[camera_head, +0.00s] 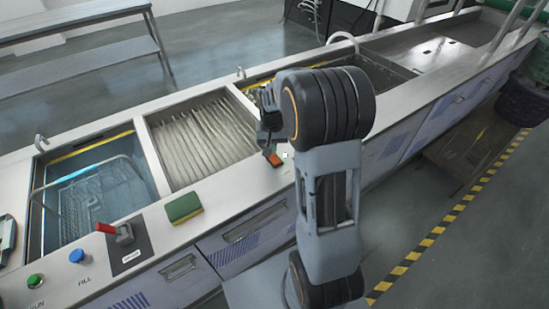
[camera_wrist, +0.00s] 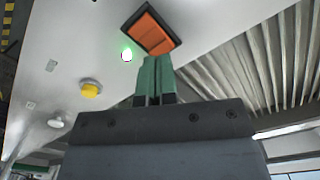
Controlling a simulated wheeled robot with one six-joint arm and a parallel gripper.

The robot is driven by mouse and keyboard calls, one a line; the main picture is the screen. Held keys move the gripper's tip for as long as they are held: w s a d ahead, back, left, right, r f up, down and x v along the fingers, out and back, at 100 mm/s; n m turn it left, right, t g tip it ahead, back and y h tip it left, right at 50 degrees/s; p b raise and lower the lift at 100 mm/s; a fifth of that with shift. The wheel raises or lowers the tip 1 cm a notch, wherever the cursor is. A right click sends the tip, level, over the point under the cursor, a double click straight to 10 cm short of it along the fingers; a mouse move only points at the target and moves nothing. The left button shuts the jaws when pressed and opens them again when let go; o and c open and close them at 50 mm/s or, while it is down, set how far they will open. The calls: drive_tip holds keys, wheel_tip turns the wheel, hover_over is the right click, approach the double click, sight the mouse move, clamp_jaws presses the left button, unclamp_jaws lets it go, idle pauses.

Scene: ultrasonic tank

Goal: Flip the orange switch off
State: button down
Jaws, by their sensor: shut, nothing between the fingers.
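The orange rocker switch (camera_head: 276,160), in a dark frame, sits on the counter's front ledge, just past the tip of my gripper (camera_head: 267,147). In the wrist view the orange switch (camera_wrist: 152,34) is near the top, and a small green light (camera_wrist: 127,54) glows beside it. My gripper (camera_wrist: 155,60) shows there with its green fingers pressed together, empty, their tips close to the switch's near edge. I cannot tell whether they touch it. Which side of the rocker is pressed is unclear.
A yellow button (camera_wrist: 91,88) sits farther along the ledge. A green-and-yellow sponge (camera_head: 184,207), a red-handled lever (camera_head: 121,234), a blue button (camera_head: 77,256) and a green button (camera_head: 36,281) lie to the left. A water-filled basin (camera_head: 150,190) and a ribbed drainboard (camera_head: 200,140) are behind.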

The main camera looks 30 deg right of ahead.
sight(274, 163)
drive_tip(key=shift+f+b, duration=0.95)
drive_tip(key=shift+f, duration=0.35)
idle(0.6)
drive_tip(key=shift+r, duration=0.15)
drive_tip(key=shift+r+p, duration=2.8)
drive_tip(key=shift+r, duration=0.6)
drive_tip(key=s, duration=0.2)
drive_tip(key=s+n, duration=0.1)
drive_tip(key=shift+a+f, duration=0.4)
drive_tip(key=s+a+r+n+t, duration=0.3)
drive_tip(key=s+a+r, duration=0.5)
drive_tip(key=s+r, duration=0.3)
drive_tip(key=shift+s+n+t, duration=0.4)
drive_tip(key=shift+s, duration=0.65)
drive_tip(key=shift+a, duration=0.1)
